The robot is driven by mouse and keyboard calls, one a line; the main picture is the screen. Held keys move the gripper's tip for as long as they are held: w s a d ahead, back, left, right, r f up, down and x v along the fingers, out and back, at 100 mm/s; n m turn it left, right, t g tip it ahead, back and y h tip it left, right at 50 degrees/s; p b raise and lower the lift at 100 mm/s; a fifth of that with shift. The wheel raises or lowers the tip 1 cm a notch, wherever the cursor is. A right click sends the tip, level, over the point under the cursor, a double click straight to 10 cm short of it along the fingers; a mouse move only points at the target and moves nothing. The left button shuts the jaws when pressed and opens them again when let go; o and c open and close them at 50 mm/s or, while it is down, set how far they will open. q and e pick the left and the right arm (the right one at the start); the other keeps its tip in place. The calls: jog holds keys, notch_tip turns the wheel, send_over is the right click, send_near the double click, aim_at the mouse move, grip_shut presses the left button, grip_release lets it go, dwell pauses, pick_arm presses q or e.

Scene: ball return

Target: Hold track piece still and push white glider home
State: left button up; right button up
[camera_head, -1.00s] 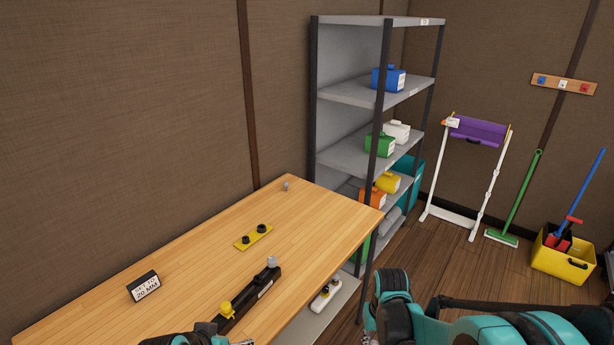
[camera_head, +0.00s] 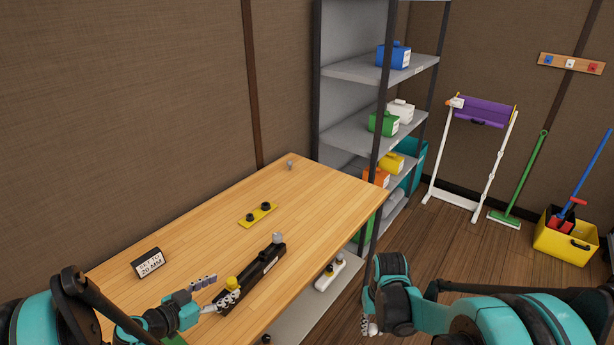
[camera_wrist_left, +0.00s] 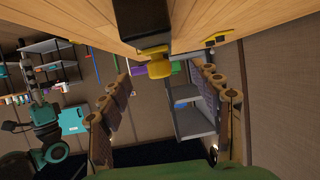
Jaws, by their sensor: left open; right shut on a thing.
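The black track piece (camera_head: 252,279) lies on the wooden table, with a yellow knob (camera_head: 232,284) at its near end and a grey block (camera_head: 277,238) at its far end. My left gripper (camera_head: 214,291) is open at the near end, its fingers either side of the knob's line. In the left wrist view the yellow knob (camera_wrist_left: 158,69) shows ahead, between and beyond the spread fingers. I cannot clearly make out a white glider on the track. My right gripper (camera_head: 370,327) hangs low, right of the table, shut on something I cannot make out.
A yellow plate with two black knobs (camera_head: 258,215) and a "20 MM" sign (camera_head: 149,263) lie on the table (camera_head: 190,255). A white piece (camera_head: 330,273) is on the shelf below. A grey rack (camera_head: 360,130) stands behind the table's far end.

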aim_at(250, 272)
pick_arm(q)
jog(key=b+x, duration=0.1)
jog(key=x, duration=1)
jog(key=shift+w+d+f+b, duration=0.15)
jog(key=shift+w+b, duration=0.05)
jog(key=shift+b, duration=0.2)
pick_arm(e)
jog(key=shift+f, duration=0.95)
pick_arm(q)
jog(key=shift+c, duration=0.3)
jog(key=c, duration=1.4)
pick_arm(e)
jog(key=w+a+r+n, duration=0.1)
jog(key=w+a+r, duration=0.4)
jog(key=w+a, duration=0.3)
jog(key=w+a+r+n, duration=0.2)
jog(key=w+a+r, duration=0.4)
jog(key=w, duration=0.5)
jog(key=a+r+n, duration=0.1)
jog(key=a+r, duration=0.4)
jog(key=a, duration=0.3)
jog(key=w+a+r+n, duration=0.1)
jog(key=a+r, duration=0.3)
jog(key=a, duration=0.5)
jog(key=shift+w+a+r, duration=0.15)
jog(key=shift+r, duration=0.2)
